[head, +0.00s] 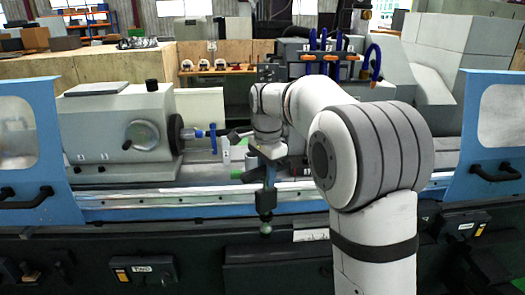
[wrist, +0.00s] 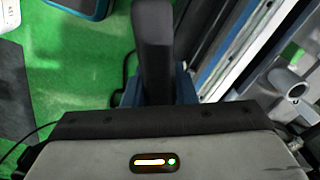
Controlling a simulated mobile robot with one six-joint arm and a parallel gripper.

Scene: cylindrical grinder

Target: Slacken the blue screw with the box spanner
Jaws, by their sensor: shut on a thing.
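My gripper (head: 269,172) is in front of the machine bed, below my pale wrist. In the wrist view it is shut on a long dark bar, probably the box spanner (wrist: 153,48), which sticks straight out between the jaws. In the head view I cannot separate the spanner from the dark parts below my wrist. A small blue piece (head: 213,138) stands upright beside the workhead spindle, left of my wrist; I cannot tell whether it is the blue screw. The gripper is clearly apart from it.
The grey workhead (head: 115,125) stands on the bed at left. Blue guard doors stand at left (head: 35,150) and right (head: 490,140). A green knob (head: 265,230) shows on the dark front, below my gripper. The wrist view shows green surface and machine edges at right.

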